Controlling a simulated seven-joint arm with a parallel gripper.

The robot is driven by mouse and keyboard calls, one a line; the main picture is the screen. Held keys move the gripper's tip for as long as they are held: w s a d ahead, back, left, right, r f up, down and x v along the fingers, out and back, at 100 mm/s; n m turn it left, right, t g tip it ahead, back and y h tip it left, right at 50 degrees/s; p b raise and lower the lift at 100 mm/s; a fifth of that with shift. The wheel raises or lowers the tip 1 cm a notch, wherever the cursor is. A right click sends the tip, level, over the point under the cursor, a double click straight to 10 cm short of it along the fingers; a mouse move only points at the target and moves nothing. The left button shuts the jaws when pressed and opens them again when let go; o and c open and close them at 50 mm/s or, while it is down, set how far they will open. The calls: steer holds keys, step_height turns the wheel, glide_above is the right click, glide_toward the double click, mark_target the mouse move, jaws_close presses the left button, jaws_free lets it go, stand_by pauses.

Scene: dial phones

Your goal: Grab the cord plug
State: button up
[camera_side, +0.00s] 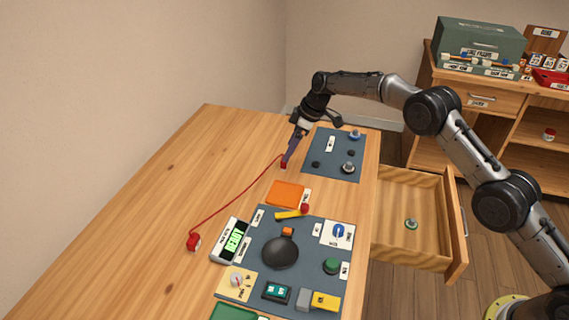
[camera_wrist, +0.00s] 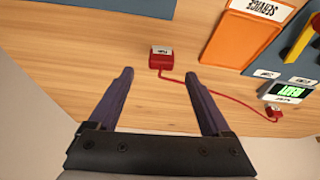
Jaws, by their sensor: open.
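A red cord (camera_side: 232,202) runs over the wooden table between two red blocks. The near-gripper block, which looks like the cord plug (camera_wrist: 162,58), has a small white label on top. In the side view the plug (camera_side: 284,165) is just below my gripper (camera_side: 288,159). In the wrist view my gripper (camera_wrist: 159,74) has its two purple fingers spread, with nothing between them. The plug shows just beyond the fingertips, lined up with the gap; I cannot tell the exact height between them. The cord's other red end block (camera_side: 193,242) lies at the table's left, also in the wrist view (camera_wrist: 273,113).
An orange pad (camera_side: 285,193) lies close to the plug. A dark mat with knobs (camera_side: 321,167) is to the right. An open drawer (camera_side: 405,233) juts out. The table's left side is clear.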

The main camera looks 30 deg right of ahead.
steer(key=shift+x, duration=2.65)
steer(key=shift+s, duration=0.1)
jaws_close()
